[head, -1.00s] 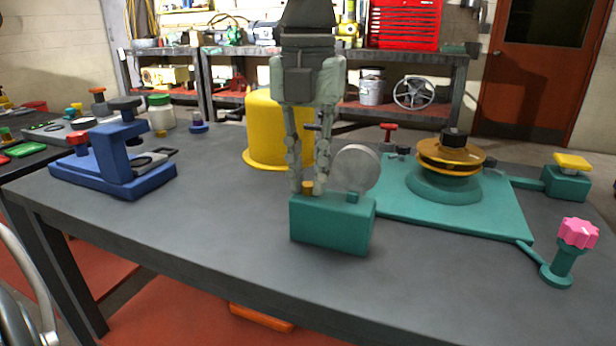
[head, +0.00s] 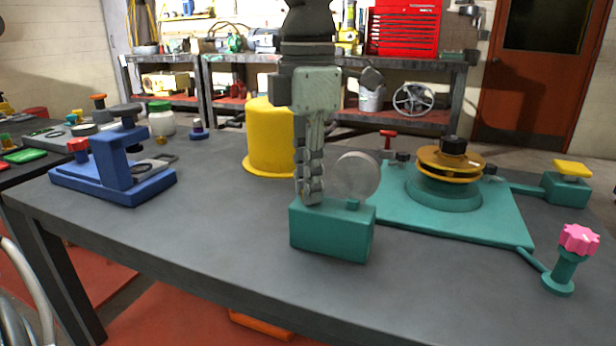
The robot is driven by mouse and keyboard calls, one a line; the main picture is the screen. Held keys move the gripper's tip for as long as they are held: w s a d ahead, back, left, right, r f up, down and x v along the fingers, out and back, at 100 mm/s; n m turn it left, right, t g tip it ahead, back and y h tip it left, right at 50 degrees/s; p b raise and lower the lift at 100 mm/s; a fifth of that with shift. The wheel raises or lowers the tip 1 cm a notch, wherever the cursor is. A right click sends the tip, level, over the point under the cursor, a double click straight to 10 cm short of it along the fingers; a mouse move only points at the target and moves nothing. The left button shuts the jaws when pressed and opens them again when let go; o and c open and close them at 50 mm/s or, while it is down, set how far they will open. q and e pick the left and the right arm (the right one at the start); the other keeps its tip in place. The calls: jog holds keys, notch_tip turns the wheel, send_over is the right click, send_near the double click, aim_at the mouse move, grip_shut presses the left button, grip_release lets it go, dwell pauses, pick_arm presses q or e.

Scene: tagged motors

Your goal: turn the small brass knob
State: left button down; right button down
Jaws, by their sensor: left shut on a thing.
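The small brass knob sits on top of a teal box (head: 332,236) near the middle of the table; in the head view now it is hidden behind my fingers. My left gripper (head: 312,195) points straight down at the left part of the box top. It is seen edge-on, with one finger in front of the other, and it is shut on the knob. A round grey disc (head: 357,175) stands upright behind the box, and a small teal stub (head: 352,204) sticks up beside my fingertips. My right gripper is not in view.
A teal base plate (head: 480,232) with a brass-coloured wheel (head: 450,163) lies to the right. A pink knob (head: 579,238) stands at the right edge. A yellow bucket-like thing (head: 270,145) is behind, a blue stand (head: 120,175) at left. The table's front left is clear.

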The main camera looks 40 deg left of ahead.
pick_arm(q)
jog(key=shift+m, duration=0.9)
jog(key=m, duration=0.2)
jog(key=shift+r+m+p, duration=0.1)
jog(key=shift+m+p, duration=0.2)
jog(key=shift+m, duration=0.1)
jog(key=m, duration=0.4)
jog(key=shift+m+p, duration=0.3)
jog(key=shift+p, duration=0.1)
jog(key=m+p, duration=0.1)
jog(key=m, duration=0.4)
jog(key=shift+m, duration=0.3)
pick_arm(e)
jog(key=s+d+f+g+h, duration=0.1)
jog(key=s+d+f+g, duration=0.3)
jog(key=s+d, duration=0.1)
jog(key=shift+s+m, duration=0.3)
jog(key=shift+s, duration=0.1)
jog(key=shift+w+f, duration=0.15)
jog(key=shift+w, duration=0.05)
pick_arm(q)
jog(key=c, duration=1.5)
grip_release()
jog(key=shift+o, duration=0.2)
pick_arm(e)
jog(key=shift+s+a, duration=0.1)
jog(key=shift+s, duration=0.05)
